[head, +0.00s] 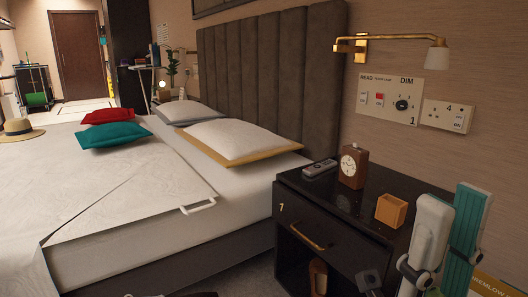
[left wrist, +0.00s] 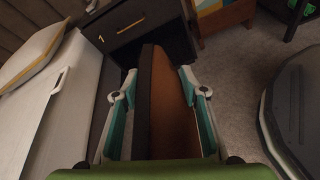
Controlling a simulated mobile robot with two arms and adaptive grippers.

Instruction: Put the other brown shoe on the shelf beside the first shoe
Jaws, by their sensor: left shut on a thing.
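In the left wrist view my left gripper (left wrist: 158,82) is shut on a brown shoe (left wrist: 174,105), with a finger on each side. The shoe is on edge, its dark sole (left wrist: 143,100) to the left, its far end toward the dark opening under the nightstand drawer. A dark reddish sliver at the bottom of the head view may be part of it. The first brown shoe (head: 318,276) stands in the open shelf of the black nightstand (head: 291,213). My right gripper (head: 452,230) is at the lower right in front of the nightstand; its jaw opening is unclear.
On the nightstand top are a remote (head: 320,168), a wooden clock (head: 353,166) and an orange box (head: 391,210). The bed (head: 150,247) stands left of the nightstand. The left wrist view shows bare carpet (left wrist: 232,75) to the right of the shoe.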

